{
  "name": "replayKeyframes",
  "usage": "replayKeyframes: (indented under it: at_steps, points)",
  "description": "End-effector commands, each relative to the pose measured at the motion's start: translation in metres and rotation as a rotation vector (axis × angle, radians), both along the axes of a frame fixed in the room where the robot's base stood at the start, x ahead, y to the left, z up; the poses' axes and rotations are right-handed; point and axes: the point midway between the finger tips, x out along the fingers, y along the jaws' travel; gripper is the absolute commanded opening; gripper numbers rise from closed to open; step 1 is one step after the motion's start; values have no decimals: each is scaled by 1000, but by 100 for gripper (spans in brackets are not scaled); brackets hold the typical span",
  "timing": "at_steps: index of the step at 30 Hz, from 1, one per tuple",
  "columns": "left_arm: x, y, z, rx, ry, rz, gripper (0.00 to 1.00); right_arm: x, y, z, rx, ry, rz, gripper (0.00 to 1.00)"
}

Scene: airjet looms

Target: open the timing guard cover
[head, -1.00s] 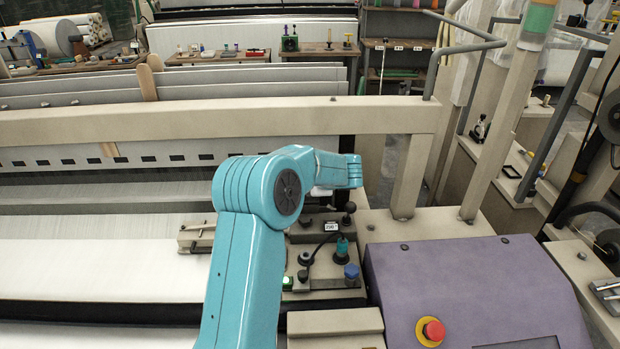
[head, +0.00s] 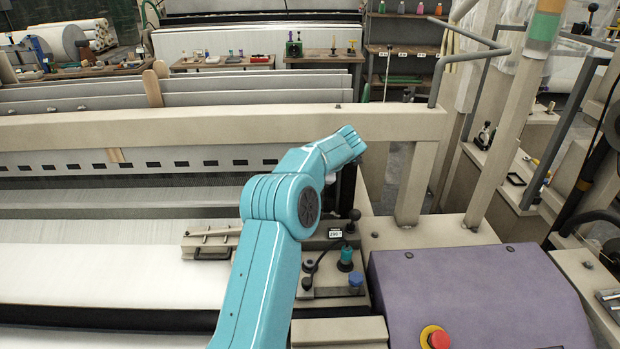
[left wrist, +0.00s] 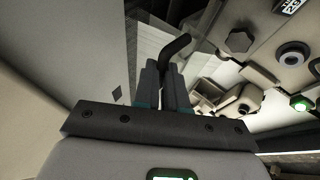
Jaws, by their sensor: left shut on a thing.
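My left gripper (left wrist: 163,72) is shut on a black bent handle (left wrist: 177,46) in the left wrist view. The bent end sticks out past the fingertips. What the handle is fixed to is mostly hidden by the fingers, so I cannot tell how far the timing guard cover is open. A dark upright part (head: 349,184) shows just below the wrist. My right gripper is in neither view.
Below the wrist are a black knob (head: 354,214), a teal knob (head: 346,258) and a blue knob (head: 356,279). A purple console (head: 470,290) with a red button (head: 435,338) stands at right. A beige beam (head: 200,124) runs behind. A green lamp (left wrist: 301,103) glows in the wrist view.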

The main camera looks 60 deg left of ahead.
Motion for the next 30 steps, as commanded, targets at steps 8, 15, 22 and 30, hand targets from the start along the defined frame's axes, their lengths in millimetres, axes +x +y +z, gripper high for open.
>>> replayKeyframes:
  at_steps: [8, 15, 22, 30]
  points:
    - [0, 2, 5, 10, -8, 0, 27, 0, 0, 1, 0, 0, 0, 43]
    - [0, 1, 3, 6, -5, 0, 33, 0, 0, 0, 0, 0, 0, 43]
    - [3, -9, 13, 6, -6, -2, 33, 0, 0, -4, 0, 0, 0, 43]
    - [9, -52, 66, 7, -10, -3, 33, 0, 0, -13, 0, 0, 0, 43]
